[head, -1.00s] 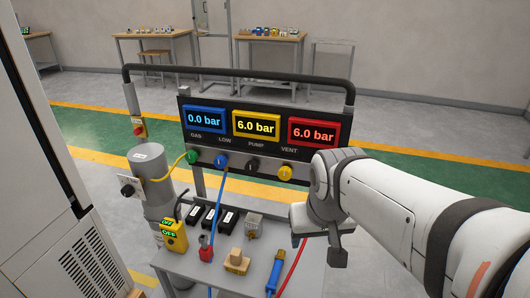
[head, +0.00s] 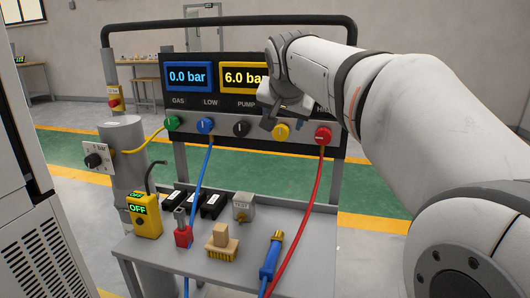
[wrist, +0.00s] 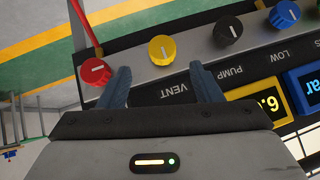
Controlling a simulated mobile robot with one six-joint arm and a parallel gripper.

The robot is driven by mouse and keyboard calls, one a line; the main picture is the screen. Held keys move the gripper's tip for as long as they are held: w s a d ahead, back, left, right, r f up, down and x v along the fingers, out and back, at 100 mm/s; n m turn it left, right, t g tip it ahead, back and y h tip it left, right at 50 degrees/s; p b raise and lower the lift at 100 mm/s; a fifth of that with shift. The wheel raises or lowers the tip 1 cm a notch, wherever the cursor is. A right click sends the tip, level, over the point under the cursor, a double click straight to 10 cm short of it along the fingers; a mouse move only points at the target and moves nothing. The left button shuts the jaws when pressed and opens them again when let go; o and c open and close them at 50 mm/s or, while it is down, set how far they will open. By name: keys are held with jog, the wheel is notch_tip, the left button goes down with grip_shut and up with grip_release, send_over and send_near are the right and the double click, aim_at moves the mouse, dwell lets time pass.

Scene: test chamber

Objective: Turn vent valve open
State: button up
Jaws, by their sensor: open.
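The vent valve is a yellow round knob (head: 281,131) on the front strip of the panel, between the black pump knob (head: 240,128) and the red knob (head: 323,136). In the wrist view the yellow knob (wrist: 162,50) lies just beyond and between the two fingertips, by the VENT label, with a pale mark on its face. My gripper (head: 284,117) is open in front of the panel near the knob, apart from it. Its two dark fingers (wrist: 160,78) show in the wrist view with nothing between them. My arm hides the VENT label and red display in the head view.
A blue knob (head: 206,125) and a green knob (head: 171,123) sit further left. A red hose (head: 307,193) hangs from the red knob. The bench below holds a yellow OFF box (head: 145,217), a brush (head: 221,242) and a blue tool (head: 271,262).

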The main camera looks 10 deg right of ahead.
aim_at(281, 130)
jog(key=b+x, duration=0.1)
jog(key=x, duration=0.3)
jog(key=b+x, duration=0.1)
jog(key=x, duration=0.3)
jog(key=shift+w+r+b, duration=0.15)
jog(key=shift+w+b, duration=0.15)
jog(key=shift+c, duration=0.6)
jog(key=c, duration=0.9)
